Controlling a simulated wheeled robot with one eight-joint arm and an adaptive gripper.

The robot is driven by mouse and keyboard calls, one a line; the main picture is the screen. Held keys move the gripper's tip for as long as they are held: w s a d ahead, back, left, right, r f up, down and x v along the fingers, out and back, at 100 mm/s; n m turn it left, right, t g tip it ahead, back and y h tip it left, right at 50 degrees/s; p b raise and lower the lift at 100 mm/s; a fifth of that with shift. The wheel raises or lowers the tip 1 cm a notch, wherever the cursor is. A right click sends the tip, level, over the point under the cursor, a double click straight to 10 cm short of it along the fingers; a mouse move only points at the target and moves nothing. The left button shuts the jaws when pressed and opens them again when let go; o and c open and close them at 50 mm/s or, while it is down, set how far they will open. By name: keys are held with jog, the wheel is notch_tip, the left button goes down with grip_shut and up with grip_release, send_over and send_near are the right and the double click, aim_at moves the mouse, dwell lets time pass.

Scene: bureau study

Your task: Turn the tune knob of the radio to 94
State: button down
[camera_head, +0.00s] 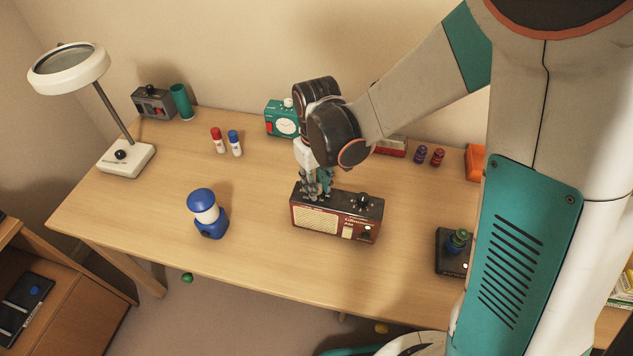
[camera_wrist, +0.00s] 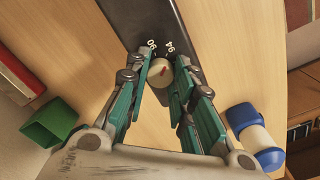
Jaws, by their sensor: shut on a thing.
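My gripper (camera_head: 318,192) points down onto the left part of the radio's top. In the wrist view the round cream tune knob (camera_wrist: 160,72) sits between the fingers of my gripper (camera_wrist: 163,68), which are shut on it. A short red mark on the knob slants to the upper right, roughly toward the 94 side. The labels 90 and 94 show beyond the knob; the fingers hide other parts of the dial. In the head view my gripper hides the knob.
A black knob (camera_head: 363,199) stands on the radio's right top. A blue and white lantern (camera_head: 207,216) is to the left. A teal clock-like box (camera_head: 281,120) is behind, and a dark box with a green knob (camera_head: 455,252) is to the right. The desk (camera_head: 262,222) between radio and lantern is clear.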

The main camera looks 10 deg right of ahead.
jog(key=c, duration=1.3)
grip_release()
jog(key=shift+c, duration=0.2)
jog(key=shift+r, duration=3.75)
